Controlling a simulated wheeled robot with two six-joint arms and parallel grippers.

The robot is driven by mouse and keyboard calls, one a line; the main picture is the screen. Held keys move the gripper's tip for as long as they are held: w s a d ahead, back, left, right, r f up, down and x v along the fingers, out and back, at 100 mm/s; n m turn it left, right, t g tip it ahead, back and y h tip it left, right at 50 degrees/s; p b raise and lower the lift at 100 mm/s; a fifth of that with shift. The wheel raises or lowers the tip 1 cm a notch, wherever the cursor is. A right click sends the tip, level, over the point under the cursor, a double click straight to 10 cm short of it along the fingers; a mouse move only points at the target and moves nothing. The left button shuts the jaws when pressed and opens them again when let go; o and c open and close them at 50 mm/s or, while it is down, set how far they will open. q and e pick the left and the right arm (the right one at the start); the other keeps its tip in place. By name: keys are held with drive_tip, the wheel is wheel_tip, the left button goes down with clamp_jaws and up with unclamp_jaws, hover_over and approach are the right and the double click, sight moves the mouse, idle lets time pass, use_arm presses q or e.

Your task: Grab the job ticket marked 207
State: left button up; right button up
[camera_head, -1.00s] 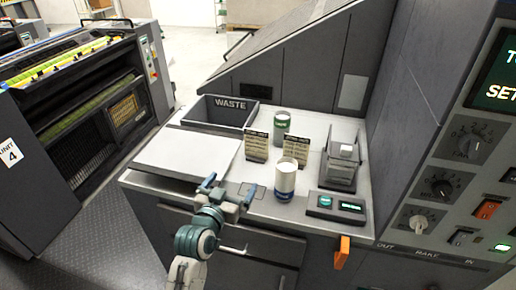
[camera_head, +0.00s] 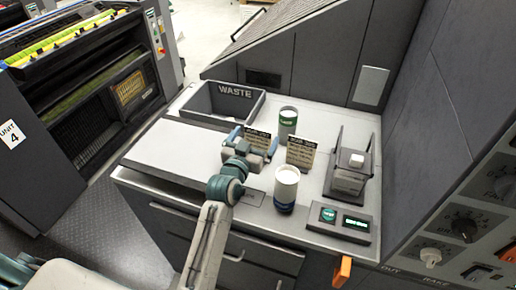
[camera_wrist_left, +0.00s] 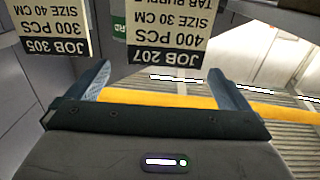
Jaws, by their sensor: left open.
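The job ticket marked 207 (camera_head: 257,136) stands on the bench, the left one of two cream tickets. It also shows upside down in the left wrist view (camera_wrist_left: 168,30), reading "JOB 207, 400 PCS". My left gripper (camera_head: 252,144) is open in front of it. In the left wrist view the ticket is in line with the gap between the fingers (camera_wrist_left: 160,84), apparently just beyond the tips. The ticket marked 305 (camera_wrist_left: 47,24) is beside it, the right one in the head view (camera_head: 301,153). My right gripper is not in view.
A white cup with a blue base (camera_head: 286,188) stands right of my left wrist. A green-labelled can (camera_head: 288,122) stands behind the tickets. The white board (camera_head: 175,150) is bare.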

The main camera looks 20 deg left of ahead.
sight(258, 132)
use_arm(q)
drive_tip(key=shift+w, duration=0.4)
drive_tip(key=w+p, duration=0.2)
drive_tip(key=w, duration=0.2)
drive_tip(key=shift+w+a+f, duration=0.1)
drive_tip(key=shift+f, duration=0.05)
drive_tip(key=shift+w+f+p, duration=0.1)
drive_tip(key=shift+w+p, duration=0.25)
drive_tip(key=shift+w, duration=0.15)
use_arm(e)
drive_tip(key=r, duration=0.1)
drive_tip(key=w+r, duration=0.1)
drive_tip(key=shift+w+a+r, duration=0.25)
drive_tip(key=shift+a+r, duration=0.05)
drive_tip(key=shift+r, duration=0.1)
use_arm(q)
drive_tip(key=shift+c, duration=1.1)
drive_tip(key=c, duration=1)
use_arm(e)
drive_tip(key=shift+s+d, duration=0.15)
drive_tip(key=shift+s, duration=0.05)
